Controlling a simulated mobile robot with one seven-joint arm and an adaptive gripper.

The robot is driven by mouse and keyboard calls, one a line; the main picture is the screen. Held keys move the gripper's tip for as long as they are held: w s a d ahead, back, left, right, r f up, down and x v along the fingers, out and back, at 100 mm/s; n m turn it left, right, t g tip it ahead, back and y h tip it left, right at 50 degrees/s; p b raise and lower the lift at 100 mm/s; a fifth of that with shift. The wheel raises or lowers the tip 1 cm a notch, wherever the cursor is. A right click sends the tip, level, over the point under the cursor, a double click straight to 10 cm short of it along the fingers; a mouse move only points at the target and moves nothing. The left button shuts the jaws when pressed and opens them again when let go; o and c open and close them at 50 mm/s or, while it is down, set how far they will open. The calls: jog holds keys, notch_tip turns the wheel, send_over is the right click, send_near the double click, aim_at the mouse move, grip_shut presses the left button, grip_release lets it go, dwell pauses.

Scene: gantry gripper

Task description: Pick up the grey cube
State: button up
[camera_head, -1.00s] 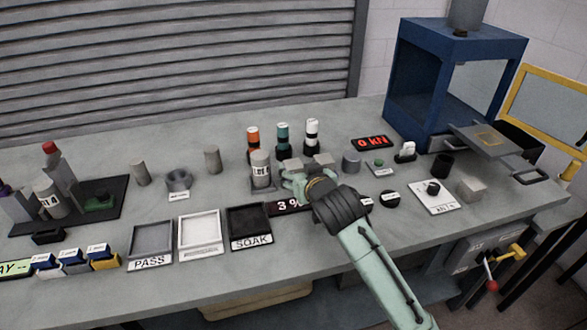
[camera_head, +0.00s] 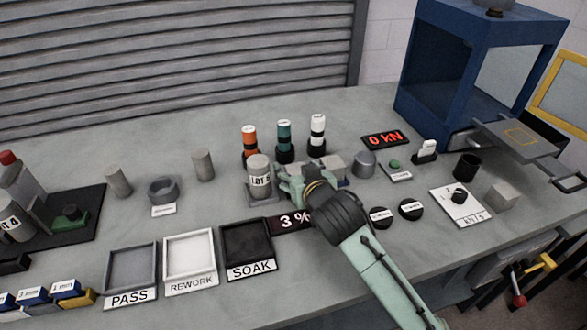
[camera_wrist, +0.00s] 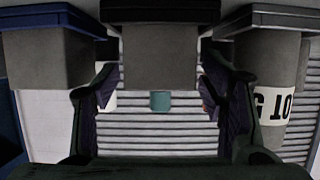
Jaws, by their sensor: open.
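My gripper (camera_head: 290,182) is low over the bench in the head view, fingers apart, close to two grey cubes. One grey cube (camera_head: 333,166) stands just right of it. The other cube (camera_head: 295,168) is partly hidden behind it. The wrist view is upside down. There a grey cube (camera_wrist: 160,58) on a dark base sits at the top middle, in line with the gap between my gripper's fingers (camera_wrist: 158,88). A second grey cube (camera_wrist: 48,60) shows at left. I cannot tell whether the fingers touch the middle cube. A separate grey cube (camera_head: 501,197) stands far right.
The LOT 5 cylinder (camera_head: 259,177) stands close left of my gripper. Orange (camera_head: 250,146), teal (camera_head: 285,142) and white (camera_head: 317,136) topped bottles stand behind. The PASS (camera_head: 131,268), REWORK (camera_head: 190,254) and SOAK (camera_head: 247,244) trays lie in front left. A blue frame machine (camera_head: 480,32) is back right.

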jog(key=shift+w+f, duration=0.1)
jog(key=shift+w, duration=0.1)
jog(key=shift+s, duration=0.1)
jog(key=shift+c, duration=0.5)
jog(key=c, duration=1.4)
